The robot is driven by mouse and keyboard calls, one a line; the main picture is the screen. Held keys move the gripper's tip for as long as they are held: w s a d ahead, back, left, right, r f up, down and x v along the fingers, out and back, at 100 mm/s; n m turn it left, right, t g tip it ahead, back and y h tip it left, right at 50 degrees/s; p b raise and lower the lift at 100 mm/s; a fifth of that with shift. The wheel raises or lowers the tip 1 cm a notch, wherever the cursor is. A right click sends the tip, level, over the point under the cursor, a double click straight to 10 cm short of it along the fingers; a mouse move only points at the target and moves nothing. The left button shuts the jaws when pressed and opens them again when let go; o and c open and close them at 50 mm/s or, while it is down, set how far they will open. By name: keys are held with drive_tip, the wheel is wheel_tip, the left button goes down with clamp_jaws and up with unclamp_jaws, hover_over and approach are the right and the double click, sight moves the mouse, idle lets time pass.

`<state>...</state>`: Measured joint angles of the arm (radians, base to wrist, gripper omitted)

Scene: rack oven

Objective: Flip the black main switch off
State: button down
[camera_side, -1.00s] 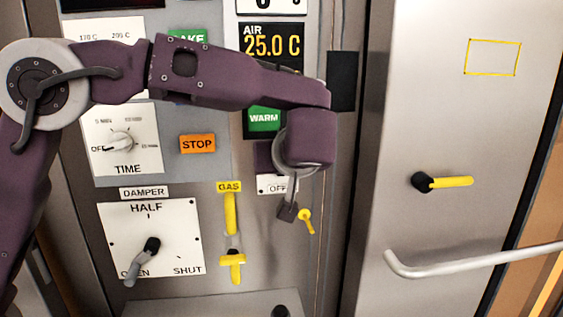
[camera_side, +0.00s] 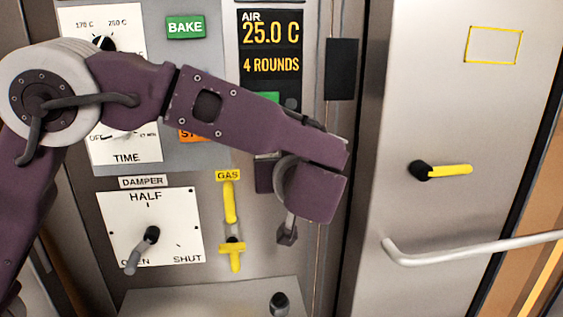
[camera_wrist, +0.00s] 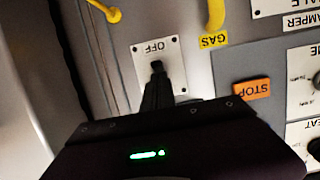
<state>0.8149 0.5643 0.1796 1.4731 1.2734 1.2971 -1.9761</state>
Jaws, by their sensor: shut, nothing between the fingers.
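The main switch's white plate, marked OFF, (camera_wrist: 176,52) shows upside down in the wrist view. The black switch (camera_wrist: 157,66) appears as a small dark tip on it, partly covered by my fingers. My gripper (camera_wrist: 156,88) is shut and empty, its dark fingertips right at the switch. I cannot tell touching from just short of it, nor which way the switch is tipped. In the side view my purple wrist hides the plate, switch and fingertips.
Left of my wrist are the yellow gas lever (camera_side: 229,200) and damper knob (camera_side: 150,238). The orange STOP button (camera_wrist: 251,88) is near my fingers. At right, the steel door has a yellow latch (camera_side: 450,170) and a bar handle (camera_side: 470,256).

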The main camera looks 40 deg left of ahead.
drive_tip(key=v, duration=1.1)
drive_tip(key=shift+s+d, duration=0.25)
drive_tip(key=s+a+f+m+g+h, duration=0.1)
drive_tip(key=s+a+m+g, duration=0.15)
drive_tip(key=a, duration=0.45)
drive_tip(key=s+a+f+m+g+h, duration=0.1)
drive_tip(key=s+a+g+h, duration=0.2)
drive_tip(key=a, duration=0.4)
drive_tip(key=s+f+m+h, duration=0.2)
drive_tip(key=s+h, duration=0.1)
drive_tip(key=s, duration=0.6)
drive_tip(key=s+f+m+h, duration=0.3)
drive_tip(key=s, duration=0.6)
drive_tip(key=shift+s+a+t, duration=0.3)
drive_tip(key=shift+a+t, duration=0.05)
drive_tip(key=shift+a, duration=0.05)
